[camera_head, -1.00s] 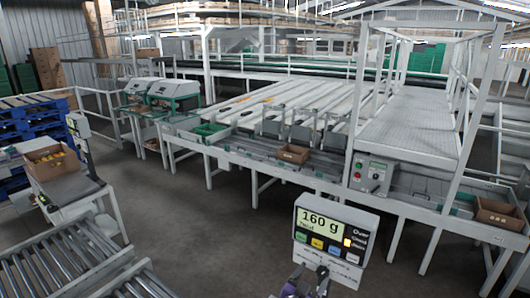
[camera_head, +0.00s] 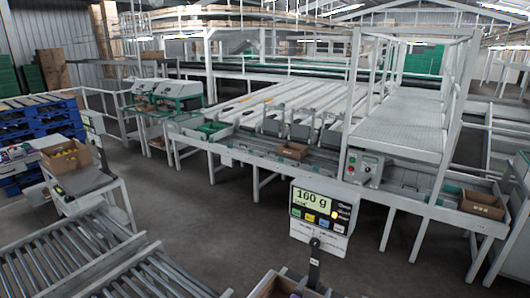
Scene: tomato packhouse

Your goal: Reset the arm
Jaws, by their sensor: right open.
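My left gripper is not in view.
A scale display (camera_head: 320,208) on a dark post stands in front, with a cardboard box (camera_head: 268,287) at the bottom edge. Roller conveyors (camera_head: 75,262) and a second scale with a carton (camera_head: 63,160) are left. The grading line (camera_head: 230,150) lies behind open floor.

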